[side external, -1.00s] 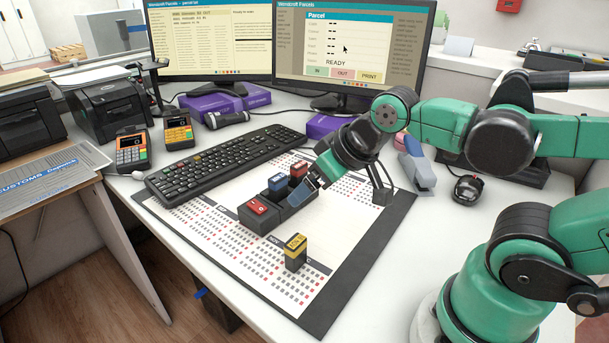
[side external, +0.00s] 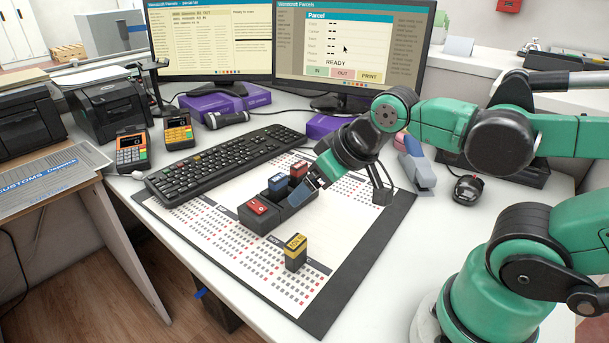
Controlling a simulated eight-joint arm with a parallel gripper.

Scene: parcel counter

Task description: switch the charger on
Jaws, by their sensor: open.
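The charger (side external: 280,215) is a low black block on the desk mat, with a red rocker switch (side external: 258,207) on its near left end. A blue-topped battery (side external: 277,185) and a red-topped battery (side external: 299,171) stand upright at its back side. A yellow-topped battery (side external: 295,252) stands apart on the mat, in front of the charger. My gripper (side external: 314,186) is open, tilted down at the charger's right end, away from the red switch. I cannot tell whether its fingertips touch the charger. Whether the switch is on or off is too small to tell.
A keyboard (side external: 223,164) lies behind and left of the charger. A stapler (side external: 417,168) and a mouse (side external: 469,189) are to the right. Two card terminals (side external: 132,150) (side external: 178,130) stand at the left. The printed mat (side external: 345,245) is clear right of the yellow battery.

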